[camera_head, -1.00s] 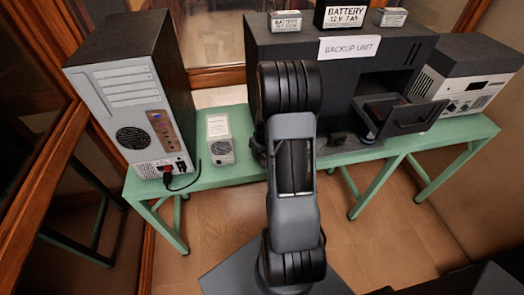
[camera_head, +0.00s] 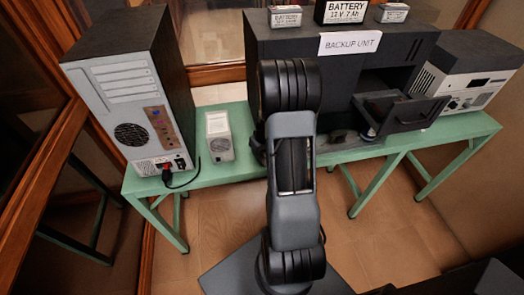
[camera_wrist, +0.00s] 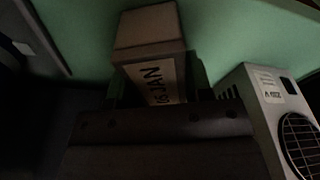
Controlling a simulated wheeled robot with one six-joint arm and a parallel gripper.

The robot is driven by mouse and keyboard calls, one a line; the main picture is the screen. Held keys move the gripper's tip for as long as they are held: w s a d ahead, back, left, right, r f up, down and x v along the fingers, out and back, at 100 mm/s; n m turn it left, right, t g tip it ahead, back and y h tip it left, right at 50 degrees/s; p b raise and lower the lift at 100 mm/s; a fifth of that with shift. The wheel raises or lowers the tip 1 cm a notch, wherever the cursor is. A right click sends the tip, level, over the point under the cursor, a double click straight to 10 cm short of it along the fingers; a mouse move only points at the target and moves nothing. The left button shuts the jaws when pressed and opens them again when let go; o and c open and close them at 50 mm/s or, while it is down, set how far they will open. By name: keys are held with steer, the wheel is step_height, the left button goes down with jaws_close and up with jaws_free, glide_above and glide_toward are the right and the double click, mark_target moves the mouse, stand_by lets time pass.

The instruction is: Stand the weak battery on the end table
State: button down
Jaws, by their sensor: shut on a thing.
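In the wrist view my gripper (camera_wrist: 161,92) is shut on a brownish box-shaped battery (camera_wrist: 148,27), whose pale label reads "05 JAN". The battery is close to a green surface (camera_wrist: 225,35); I cannot tell if it touches it. In the head view my arm hides the gripper and the held battery. Three other batteries stand on top of the backup unit (camera_head: 285,50): a small one on the left (camera_head: 286,17), a larger one in the middle (camera_head: 340,12) and a small one on the right (camera_head: 393,13). I cannot make out a separate end table.
The green bench (camera_head: 235,172) carries a computer tower (camera_head: 135,90), a small white unit (camera_head: 219,136) and a grey device (camera_head: 465,85). The white unit's grille side is right of the battery in the wrist view (camera_wrist: 262,105). The backup unit's drawer (camera_head: 408,117) is open.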

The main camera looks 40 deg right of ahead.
steer(key=shift+c, duration=2.3)
jaws_free()
steer(key=shift+f, duration=0.1)
step_height(320, 180, up, 14)
steer(key=s, duration=0.2)
steer(key=shift+a+f, duration=0.1)
